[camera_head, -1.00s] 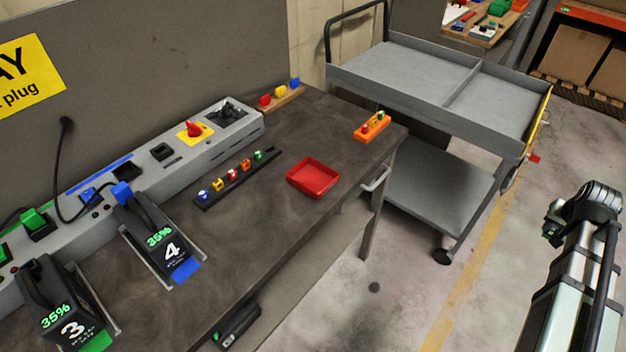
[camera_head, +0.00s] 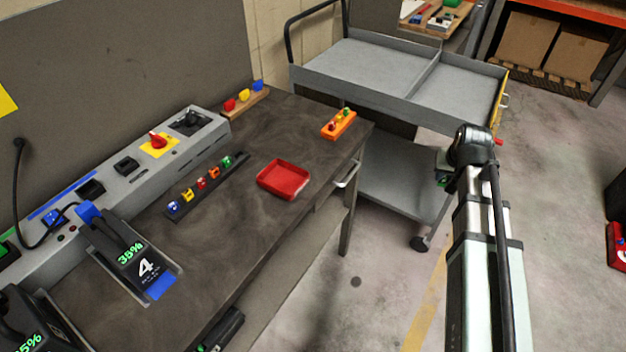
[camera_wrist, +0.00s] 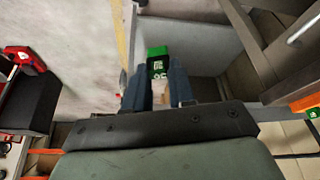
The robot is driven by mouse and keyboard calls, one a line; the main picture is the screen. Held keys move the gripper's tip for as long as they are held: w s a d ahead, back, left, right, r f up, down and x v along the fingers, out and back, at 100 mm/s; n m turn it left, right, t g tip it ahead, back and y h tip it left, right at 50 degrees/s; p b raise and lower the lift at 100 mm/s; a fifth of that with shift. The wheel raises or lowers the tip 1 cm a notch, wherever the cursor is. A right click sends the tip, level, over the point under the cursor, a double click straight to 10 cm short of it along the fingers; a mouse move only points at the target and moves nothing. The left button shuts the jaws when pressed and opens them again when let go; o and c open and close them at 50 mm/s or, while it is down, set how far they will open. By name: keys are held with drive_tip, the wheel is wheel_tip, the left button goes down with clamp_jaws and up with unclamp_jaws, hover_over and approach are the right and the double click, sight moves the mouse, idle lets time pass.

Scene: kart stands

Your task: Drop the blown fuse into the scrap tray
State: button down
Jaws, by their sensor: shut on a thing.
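My gripper (camera_wrist: 158,72) is shut on a small green block with a dark end and pale markings, the fuse (camera_wrist: 157,55), which shows between the dark blue fingers in the wrist view. In the head view my gripper is at the elbow of the arm at right, with a bit of green at its left side (camera_head: 442,181). It is over the floor, right of the workbench and apart from the tray. The red scrap tray (camera_head: 284,179) sits empty on the bench near its front edge. I cannot tell from its look whether the fuse is blown.
A dark rack (camera_head: 207,187) of several coloured fuses lies left of the tray. An orange block (camera_head: 339,124) with small coloured parts is at the bench's right corner. A grey trolley (camera_head: 375,75) stands behind. Chargers with battery 4 (camera_head: 135,255) are at left.

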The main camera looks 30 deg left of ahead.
drive_tip(key=s+a+r+n, duration=0.1)
drive_tip(key=s+a, duration=0.2)
drive_tip(key=a, duration=0.4)
drive_tip(key=s+a+r+n, duration=0.1)
drive_tip(key=s+a+r, duration=0.1)
drive_tip(key=a, duration=0.4)
wheel_tip(320, 180, up, 8)
drive_tip(key=n+g+y, duration=0.1)
drive_tip(key=n+y, duration=0.1)
drive_tip(key=n, duration=0.2)
hover_over(289, 186)
drive_tip(key=shift+m, duration=0.3)
drive_tip(key=shift+w+f, duration=0.15)
drive_tip(key=shift+f, duration=2.8)
drive_tip(key=c, duration=0.9)
unclamp_jaws()
drive_tip(key=shift+o, duration=0.2)
drive_tip(key=shift+r, duration=0.1)
